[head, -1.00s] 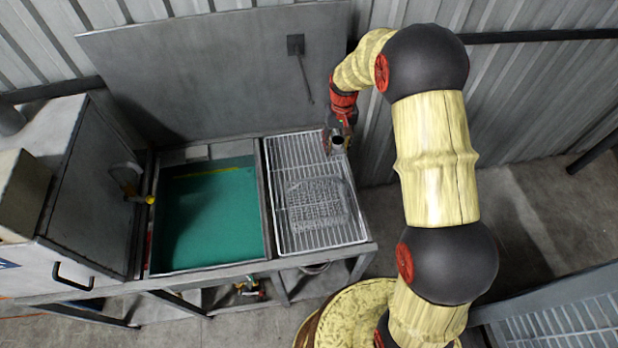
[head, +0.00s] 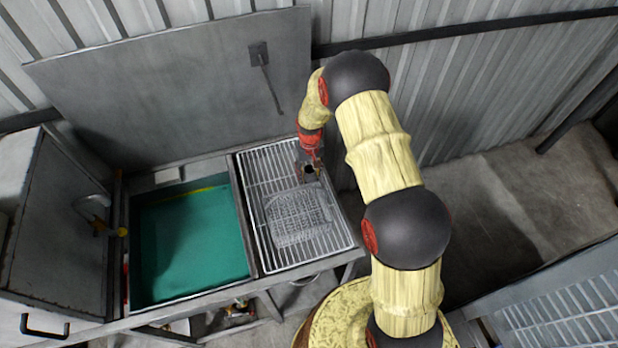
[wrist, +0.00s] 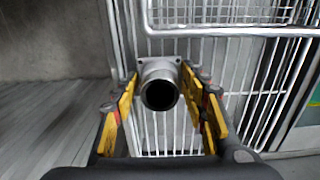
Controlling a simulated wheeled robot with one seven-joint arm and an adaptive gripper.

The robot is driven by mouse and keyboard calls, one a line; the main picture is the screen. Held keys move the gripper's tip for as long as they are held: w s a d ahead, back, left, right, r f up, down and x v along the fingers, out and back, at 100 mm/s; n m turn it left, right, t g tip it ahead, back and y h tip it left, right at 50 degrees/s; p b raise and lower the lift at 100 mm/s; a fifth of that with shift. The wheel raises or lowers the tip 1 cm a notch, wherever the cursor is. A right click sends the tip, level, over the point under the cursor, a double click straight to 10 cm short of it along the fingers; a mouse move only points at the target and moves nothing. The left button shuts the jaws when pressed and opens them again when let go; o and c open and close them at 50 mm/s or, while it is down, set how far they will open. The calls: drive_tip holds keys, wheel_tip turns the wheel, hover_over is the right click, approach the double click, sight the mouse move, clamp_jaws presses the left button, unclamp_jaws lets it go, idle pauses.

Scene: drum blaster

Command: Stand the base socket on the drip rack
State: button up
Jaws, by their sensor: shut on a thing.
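The base socket (wrist: 161,84) is a grey metal pipe piece with a square flange and a dark round opening. In the wrist view it sits between the yellow fingers of my gripper (wrist: 166,108), which is shut on it. The drip rack (head: 262,192) is a white wire grid in the right part of the bench, and its bars show behind the socket in the wrist view. In the head view my gripper (head: 308,170) and the small dark socket are over the rack's right rear part. I cannot tell whether the socket touches the bars.
A wire mesh basket (head: 297,220) lies on the front part of the rack. A tank of green liquid (head: 190,245) is left of the rack. A grey upright panel (head: 180,85) stands behind, and a grey cabinet (head: 65,220) is at the left.

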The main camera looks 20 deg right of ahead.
sight(310, 177)
drive_tip(key=shift+f, duration=1.4)
drive_tip(key=shift+f, duration=0.1)
drive_tip(key=shift+f, duration=0.15)
drive_tip(key=o, duration=1.3)
drive_tip(key=shift+r, duration=0.2)
